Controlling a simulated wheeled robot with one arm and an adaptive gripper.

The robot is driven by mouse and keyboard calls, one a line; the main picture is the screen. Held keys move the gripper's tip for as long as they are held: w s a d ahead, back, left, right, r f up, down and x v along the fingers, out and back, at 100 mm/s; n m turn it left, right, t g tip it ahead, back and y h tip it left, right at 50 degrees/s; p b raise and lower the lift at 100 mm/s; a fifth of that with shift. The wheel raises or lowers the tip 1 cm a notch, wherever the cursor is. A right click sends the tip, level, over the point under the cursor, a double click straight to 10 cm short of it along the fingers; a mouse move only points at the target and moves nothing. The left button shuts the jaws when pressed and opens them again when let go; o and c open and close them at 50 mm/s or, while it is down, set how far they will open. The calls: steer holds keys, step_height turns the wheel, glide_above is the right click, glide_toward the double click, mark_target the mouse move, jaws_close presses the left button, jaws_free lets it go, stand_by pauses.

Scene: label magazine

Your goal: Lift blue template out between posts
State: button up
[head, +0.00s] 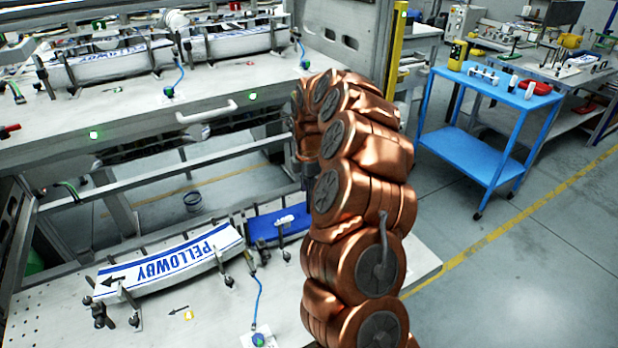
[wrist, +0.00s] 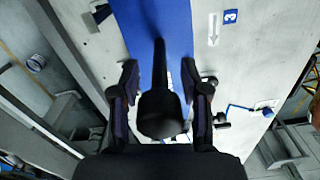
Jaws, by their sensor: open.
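The blue template (head: 262,228) lies on the lower bench, right of the white PELLOWBY strip (head: 170,262), its right part hidden behind my arm. In the wrist view the blue template (wrist: 150,22) runs down from the top edge between my fingers. My gripper (wrist: 159,82) is open above it, one finger on each side. A dark post-like part with a round end (wrist: 160,112) stands between the fingers; I cannot tell whether it belongs to the template. In the head view my gripper is largely hidden by my arm.
Dark clamps and posts (head: 250,262) stand along the strip's front edge. A blue cable (head: 258,300) runs over the bench. The upper shelf (head: 140,115) overhangs behind, with a white handle (head: 207,112). A blue cart (head: 485,125) stands at right, with clear floor before it.

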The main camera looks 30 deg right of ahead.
steer(key=shift+f, duration=0.3)
steer(key=shift+c, duration=0.2)
jaws_close()
steer(key=shift+r, duration=0.2)
steer(key=shift+r+p, duration=2)
steer(key=shift+r, duration=4.4)
